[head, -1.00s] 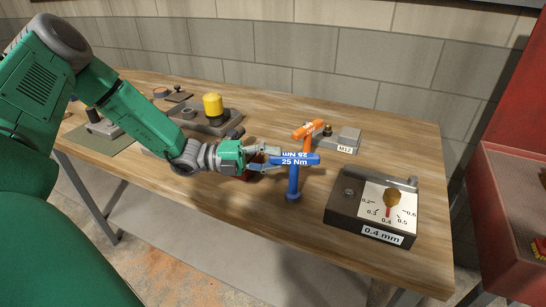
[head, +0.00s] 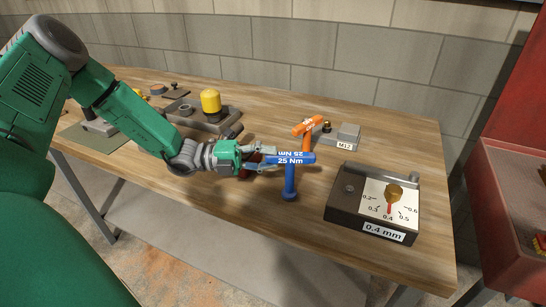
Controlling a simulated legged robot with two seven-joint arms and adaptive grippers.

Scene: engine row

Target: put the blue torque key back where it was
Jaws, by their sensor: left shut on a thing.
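The blue torque key (head: 290,179) is T-shaped, with "25 Nm" printed on its crossbar, and its shaft hangs down from that bar. My left gripper (head: 268,159) is shut on the left part of the crossbar and hides some of it. The shaft looks upright; I cannot tell whether its lower end touches the table. An orange torque key (head: 306,128) stands behind it, partly covered by the blue bar. My right gripper is not in view.
A grey block labelled M12 (head: 347,134) sits behind. A dark gauge box marked 0.4 mm (head: 342,212) is at right. A yellow-capped fixture (head: 211,103) stands behind my arm. Bare wooden table (head: 397,147) shows between the block and gauge.

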